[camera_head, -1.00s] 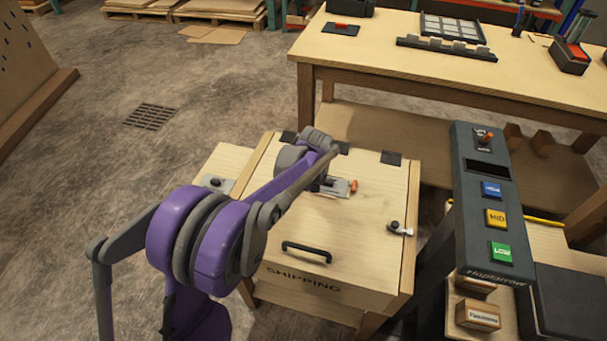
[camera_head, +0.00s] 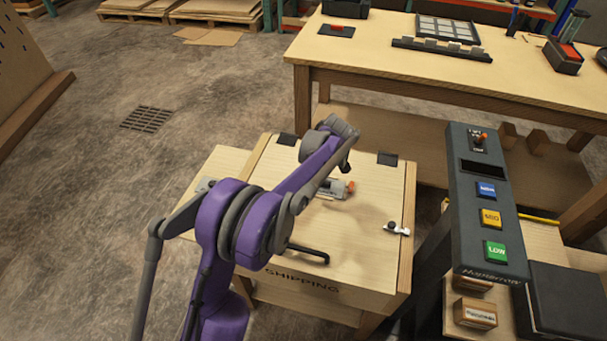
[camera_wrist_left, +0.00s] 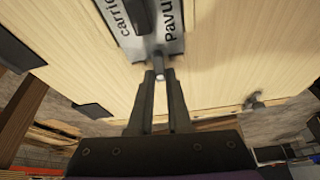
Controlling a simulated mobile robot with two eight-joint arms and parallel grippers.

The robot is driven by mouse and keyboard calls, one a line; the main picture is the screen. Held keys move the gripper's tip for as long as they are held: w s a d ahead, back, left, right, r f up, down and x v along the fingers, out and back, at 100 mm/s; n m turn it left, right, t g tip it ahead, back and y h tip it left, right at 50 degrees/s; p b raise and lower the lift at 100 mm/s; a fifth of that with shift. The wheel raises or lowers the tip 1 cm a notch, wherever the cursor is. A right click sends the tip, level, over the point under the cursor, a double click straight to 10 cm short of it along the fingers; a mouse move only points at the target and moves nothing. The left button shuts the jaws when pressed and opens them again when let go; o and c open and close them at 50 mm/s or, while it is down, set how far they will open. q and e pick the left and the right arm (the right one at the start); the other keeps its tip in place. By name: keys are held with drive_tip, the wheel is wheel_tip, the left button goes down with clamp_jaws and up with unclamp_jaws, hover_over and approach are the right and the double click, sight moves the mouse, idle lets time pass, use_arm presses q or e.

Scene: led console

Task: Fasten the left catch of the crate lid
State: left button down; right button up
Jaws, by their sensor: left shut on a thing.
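The wooden crate lid (camera_head: 352,228), with a dark handle (camera_head: 308,254), is down. A silver catch (camera_head: 396,229) shows near its right edge. The lid's left front part is hidden behind my left arm, and I see no left catch there. A metal fitting with an orange tip (camera_head: 349,187) lies on the lid. My left gripper (camera_wrist_left: 159,76) is over the lid, its fingers shut on a small pale-tipped pin (camera_wrist_left: 159,71) at the end of a lettered metal plate (camera_wrist_left: 160,42). Whether this belongs to a catch, I cannot tell. My right gripper is not in view.
A dark console (camera_head: 485,200) with blue, yellow and green buttons stands right of the crate. A wooden workbench (camera_head: 400,62) with trays is behind. A side shelf (camera_head: 222,163) adjoins the crate's left. Floor at left is open.

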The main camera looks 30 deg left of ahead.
use_arm(q)
drive_tip(key=shift+n+g, duration=0.3)
drive_tip(key=shift+n, duration=0.6)
drive_tip(key=c, duration=0.9)
unclamp_jaws()
drive_tip(key=shift+o, duration=0.2)
drive_tip(key=p+v, duration=0.1)
drive_tip(key=v, duration=0.9)
drive_tip(key=shift+w+r+p, duration=0.2)
drive_tip(key=shift+r+p, duration=0.15)
drive_tip(key=shift+r, duration=0.05)
